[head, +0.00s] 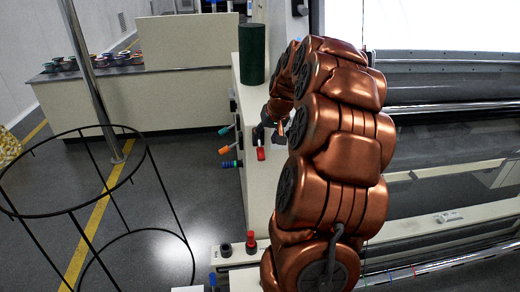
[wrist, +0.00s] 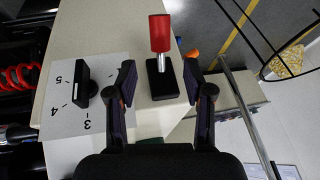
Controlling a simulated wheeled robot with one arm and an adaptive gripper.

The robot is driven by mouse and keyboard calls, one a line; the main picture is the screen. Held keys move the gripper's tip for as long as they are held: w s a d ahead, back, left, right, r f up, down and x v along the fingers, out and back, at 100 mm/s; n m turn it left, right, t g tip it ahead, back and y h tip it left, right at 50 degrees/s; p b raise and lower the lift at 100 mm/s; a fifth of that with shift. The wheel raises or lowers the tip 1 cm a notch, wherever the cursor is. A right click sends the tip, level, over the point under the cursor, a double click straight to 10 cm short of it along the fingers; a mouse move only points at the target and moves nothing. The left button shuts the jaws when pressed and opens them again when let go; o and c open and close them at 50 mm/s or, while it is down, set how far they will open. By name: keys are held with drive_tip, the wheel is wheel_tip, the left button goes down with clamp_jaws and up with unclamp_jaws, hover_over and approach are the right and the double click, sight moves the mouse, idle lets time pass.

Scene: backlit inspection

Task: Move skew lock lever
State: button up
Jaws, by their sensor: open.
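In the wrist view a lever with a red grip (wrist: 160,33), a short silver shaft and a black base (wrist: 163,80) stands on a pale panel. No label names it, so I cannot tell for sure that it is the skew lock lever. My gripper (wrist: 159,76) is open, one dark finger on each side of the lever's base in the picture. I see no contact, and the depth between them is unclear. In the head view a red grip (head: 261,154) shows just below my gripper (head: 264,131), which is small and partly hidden by my copper arm.
Teal, blue and orange handles (head: 227,149) stick out left of the white cabinet (head: 257,195). A black knob (wrist: 82,86) sits on a numbered plate (wrist: 60,112). A dark green cylinder (head: 252,54) stands on the cabinet. A black wire frame (head: 75,205) stands on the floor at left.

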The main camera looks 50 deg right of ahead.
sight(261, 147)
drive_tip(key=p+x, duration=0.2)
drive_tip(key=x, duration=0.5)
drive_tip(key=shift+a, duration=0.1)
clamp_jaws()
idle(0.3)
